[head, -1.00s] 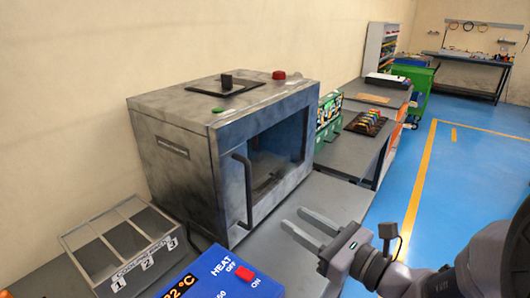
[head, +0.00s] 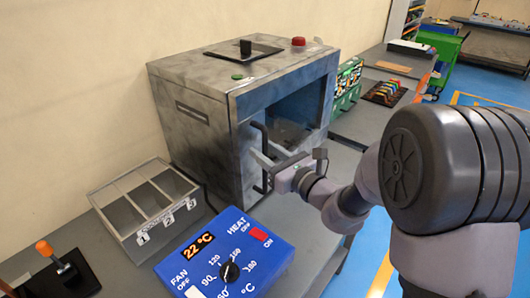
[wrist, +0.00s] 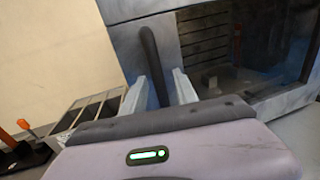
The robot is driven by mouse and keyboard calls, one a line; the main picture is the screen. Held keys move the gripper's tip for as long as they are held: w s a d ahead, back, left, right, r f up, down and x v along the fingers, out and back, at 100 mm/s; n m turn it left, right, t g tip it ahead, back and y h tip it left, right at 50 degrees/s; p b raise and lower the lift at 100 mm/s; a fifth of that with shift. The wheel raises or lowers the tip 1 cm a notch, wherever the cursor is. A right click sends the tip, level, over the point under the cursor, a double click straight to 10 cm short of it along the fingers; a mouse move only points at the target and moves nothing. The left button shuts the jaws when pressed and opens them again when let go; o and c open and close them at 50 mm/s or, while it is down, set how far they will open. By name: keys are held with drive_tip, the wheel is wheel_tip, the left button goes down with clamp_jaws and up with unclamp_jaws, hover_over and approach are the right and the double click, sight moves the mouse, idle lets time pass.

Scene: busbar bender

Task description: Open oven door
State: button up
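The oven (head: 200,120) is a scuffed grey metal box on the bench, with a dark window in its front door (head: 300,115). The door looks closed. Its black upright handle (head: 262,145) is at the door's left side and also shows in the wrist view (wrist: 152,60). My gripper (head: 262,168) is at the handle's lower part. In the wrist view, my gripper (wrist: 160,86) is open, with one pale finger on each side of the handle. Gaps show between fingers and handle; the handle's lower end is hidden behind the gripper body.
A blue control box (head: 225,262) reading 22 °C stands in front of the oven. A grey three-compartment tray (head: 130,240) is at the left, near an orange-knobbed lever (head: 60,262).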

drive_tip(key=shift+c, duration=0.5)
clamp_jaws()
idle(1.0)
